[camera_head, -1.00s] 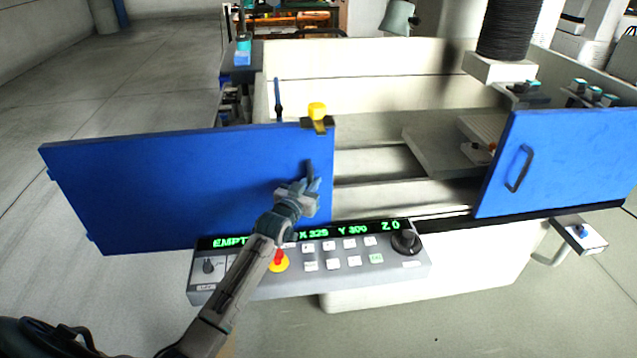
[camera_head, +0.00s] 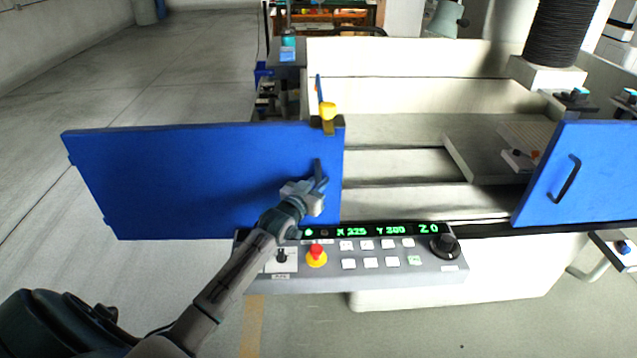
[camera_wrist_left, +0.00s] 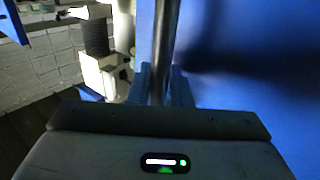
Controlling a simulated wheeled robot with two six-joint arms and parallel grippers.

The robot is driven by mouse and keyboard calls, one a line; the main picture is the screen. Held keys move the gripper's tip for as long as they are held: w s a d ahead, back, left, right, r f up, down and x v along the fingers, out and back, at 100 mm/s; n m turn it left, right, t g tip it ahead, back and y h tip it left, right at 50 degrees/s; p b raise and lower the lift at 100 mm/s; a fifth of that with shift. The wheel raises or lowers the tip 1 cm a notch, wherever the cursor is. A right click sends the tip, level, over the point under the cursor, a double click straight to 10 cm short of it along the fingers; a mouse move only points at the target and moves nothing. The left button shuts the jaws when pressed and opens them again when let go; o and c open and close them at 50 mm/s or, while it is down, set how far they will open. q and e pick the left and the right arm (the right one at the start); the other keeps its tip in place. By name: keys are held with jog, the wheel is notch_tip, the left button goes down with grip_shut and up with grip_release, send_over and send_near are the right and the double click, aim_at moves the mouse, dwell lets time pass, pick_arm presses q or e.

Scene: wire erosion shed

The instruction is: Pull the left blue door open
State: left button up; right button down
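The left blue door (camera_head: 190,180) stands to the left of the machine's opening, with an open gap between it and the right blue door (camera_head: 590,180). A dark vertical handle (camera_head: 318,170) is near its right edge. My left gripper (camera_head: 314,188) is at this handle. In the left wrist view the two fingers (camera_wrist_left: 162,85) sit on either side of the dark handle bar (camera_wrist_left: 163,45) and look closed on it. The blue door face (camera_wrist_left: 250,70) fills the right of that view. My right gripper is not in view.
A grey control panel (camera_head: 400,272) with a red button and green display is below the door, close under my left arm. A yellow latch-like piece (camera_head: 327,110) sits at the door's top right corner. Open floor (camera_head: 60,80) lies to the left.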

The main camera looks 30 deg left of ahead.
pick_arm(q)
jog(key=shift+o, duration=1.4)
jog(key=shift+s, duration=0.1)
jog(key=s+b, duration=0.2)
jog(key=s, duration=0.8)
jog(key=shift+s, duration=0.3)
